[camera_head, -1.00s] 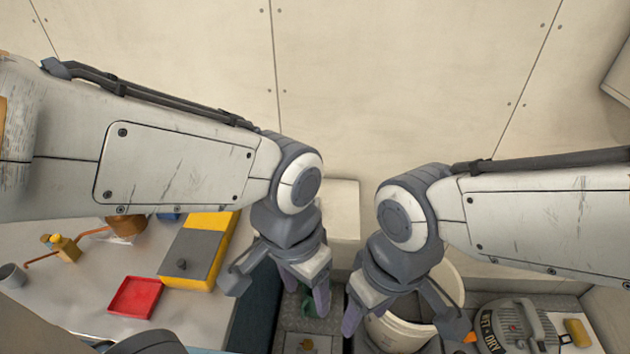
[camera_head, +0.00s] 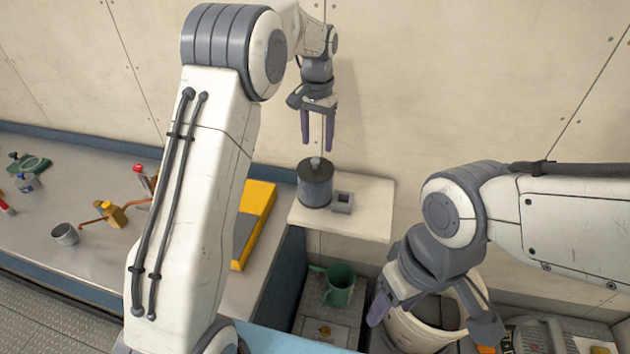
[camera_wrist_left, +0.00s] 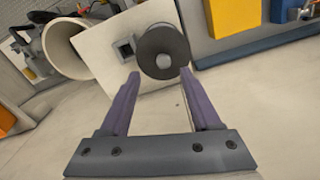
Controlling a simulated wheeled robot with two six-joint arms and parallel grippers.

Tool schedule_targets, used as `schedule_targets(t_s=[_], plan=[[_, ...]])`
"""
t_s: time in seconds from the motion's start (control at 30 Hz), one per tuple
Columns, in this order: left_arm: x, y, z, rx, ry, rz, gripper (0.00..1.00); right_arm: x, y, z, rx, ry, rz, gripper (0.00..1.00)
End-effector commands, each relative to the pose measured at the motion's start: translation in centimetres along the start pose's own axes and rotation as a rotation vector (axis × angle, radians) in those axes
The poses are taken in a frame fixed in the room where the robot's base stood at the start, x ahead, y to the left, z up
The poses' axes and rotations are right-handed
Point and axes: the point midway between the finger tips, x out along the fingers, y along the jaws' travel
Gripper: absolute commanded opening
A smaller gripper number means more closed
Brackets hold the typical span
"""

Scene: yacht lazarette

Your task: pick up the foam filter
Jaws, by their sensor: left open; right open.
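A dark grey cylinder with a light knob on top, which I take to be the foam filter (camera_head: 314,188), stands upright on a small cream shelf (camera_head: 365,222). My left gripper (camera_head: 317,143) is open and empty just above it, fingers pointing down, apart from it. In the left wrist view the foam filter (camera_wrist_left: 158,42) shows its round top beyond the gap between the open fingertips (camera_wrist_left: 160,77). My right gripper (camera_head: 436,322) is open and empty over a white bucket (camera_head: 408,335).
A small grey square block with a hollow (camera_head: 343,202) sits right beside the foam filter. A green can (camera_head: 339,285) stands lower down, below the shelf. A yellow box (camera_head: 256,210) is on the workbench at left. The wall is close behind the shelf.

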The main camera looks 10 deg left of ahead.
Motion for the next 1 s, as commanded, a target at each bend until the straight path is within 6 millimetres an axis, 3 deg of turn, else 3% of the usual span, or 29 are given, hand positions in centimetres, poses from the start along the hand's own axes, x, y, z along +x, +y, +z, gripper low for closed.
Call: schedule_targets(t_s=[0.33,0.6,0.87,1.0], plan=[[3.2,-0.3,-0.1,-0.001,-0.003,0.001,0.64,-1.7,-0.1,-0.1,0.0,0.0,0.0,0.58],[6.8,-0.6,-0.4,0.0,-0.001,0.001,0.64,-3.3,-0.2,-0.2,-0.003,0.0,0.0,0.58],[7.3,-0.6,-0.5,0.0,0.001,0.0,0.64,-3.2,-0.2,-0.2,-0.003,0.0,0.0,0.58],[7.3,-0.6,-0.5,0.0,0.001,0.0,0.14,-3.2,-0.2,-0.2,-0.003,0.0,0.0,0.58]])
